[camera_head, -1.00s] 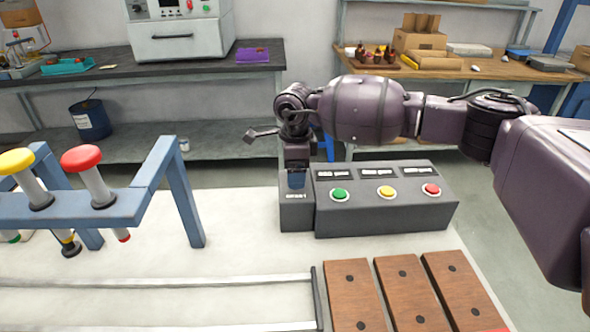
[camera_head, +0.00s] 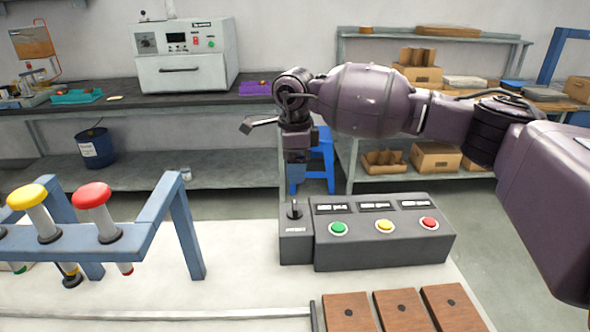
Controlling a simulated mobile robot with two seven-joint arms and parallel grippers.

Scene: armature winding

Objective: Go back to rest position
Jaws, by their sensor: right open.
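My right gripper (camera_head: 296,184) hangs pointing down above the left end of the dark control box (camera_head: 385,250). It is open, with nothing seen in it, and is apart from the small upright switch lever (camera_head: 294,210) below it. The box carries a green button (camera_head: 338,229), a yellow button (camera_head: 384,226) and a red button (camera_head: 429,223), each under a small display. My right arm (camera_head: 365,100) comes in from the right. My left gripper is not in view.
A blue frame (camera_head: 185,232) with a yellow knob (camera_head: 27,197) and a red knob (camera_head: 92,195) stands at the left of the white table (camera_head: 235,255). Wooden blocks (camera_head: 400,312) lie at the front right. A blue stool (camera_head: 318,165) and shelves stand behind.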

